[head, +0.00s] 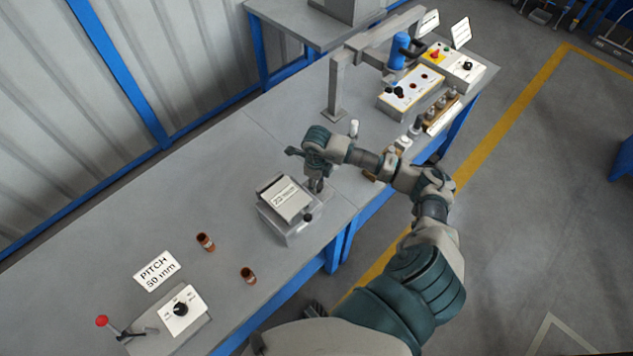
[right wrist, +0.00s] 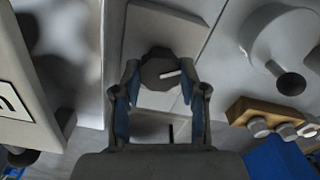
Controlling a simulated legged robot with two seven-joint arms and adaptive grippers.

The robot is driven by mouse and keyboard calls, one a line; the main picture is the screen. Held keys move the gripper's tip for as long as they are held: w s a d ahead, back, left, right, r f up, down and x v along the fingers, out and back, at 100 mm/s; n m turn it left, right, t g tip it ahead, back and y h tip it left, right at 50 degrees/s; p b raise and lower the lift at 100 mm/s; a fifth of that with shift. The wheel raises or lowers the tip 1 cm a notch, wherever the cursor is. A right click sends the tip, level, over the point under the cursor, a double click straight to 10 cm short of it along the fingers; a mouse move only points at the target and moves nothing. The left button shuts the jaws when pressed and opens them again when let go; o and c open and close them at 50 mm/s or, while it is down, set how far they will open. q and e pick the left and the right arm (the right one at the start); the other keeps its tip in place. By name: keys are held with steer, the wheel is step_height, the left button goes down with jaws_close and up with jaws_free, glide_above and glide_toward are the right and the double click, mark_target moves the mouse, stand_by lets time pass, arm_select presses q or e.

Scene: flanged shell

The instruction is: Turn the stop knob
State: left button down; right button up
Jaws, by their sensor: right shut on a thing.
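The stop knob (right wrist: 158,70) is dark and round with a white pointer line, on a pale block, in the right wrist view. The pointer runs from near its middle toward the right. My right gripper (right wrist: 160,75) has one finger on each side of the knob and is shut on it. In the head view my right gripper (head: 316,186) points down at the table just right of the grey box; it hides the knob there. My left gripper is not in view.
A grey box (head: 288,220) with a tilted labelled plate stands close to the left of the gripper. Two brown cylinders (head: 205,242) and a panel with a black knob (head: 180,308) are at lower left. A grey gantry (head: 338,90) and control boxes (head: 410,92) stand behind.

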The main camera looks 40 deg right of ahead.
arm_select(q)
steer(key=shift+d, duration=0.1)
arm_select(e)
steer(key=shift+d+r+m+p, duration=0.1)
steer(key=shift+m+p, duration=0.2)
steer(key=shift+m, duration=1.3)
steer(key=m+p, duration=0.1)
steer(key=m, duration=0.1)
steer(key=shift+m, duration=0.4)
steer(key=m, duration=0.2)
steer(key=shift+m+p, duration=0.35)
steer(key=shift+m, duration=0.05)
steer(key=m+p, duration=0.2)
steer(key=m, duration=0.4)
steer(key=shift+w+r, duration=0.1)
steer(key=shift+m+p, duration=0.3)
steer(key=shift+m, duration=0.1)
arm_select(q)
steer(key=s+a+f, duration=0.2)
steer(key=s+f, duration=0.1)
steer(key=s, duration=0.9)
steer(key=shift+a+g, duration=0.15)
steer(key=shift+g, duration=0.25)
arm_select(e)
steer(key=shift+m, duration=0.5)
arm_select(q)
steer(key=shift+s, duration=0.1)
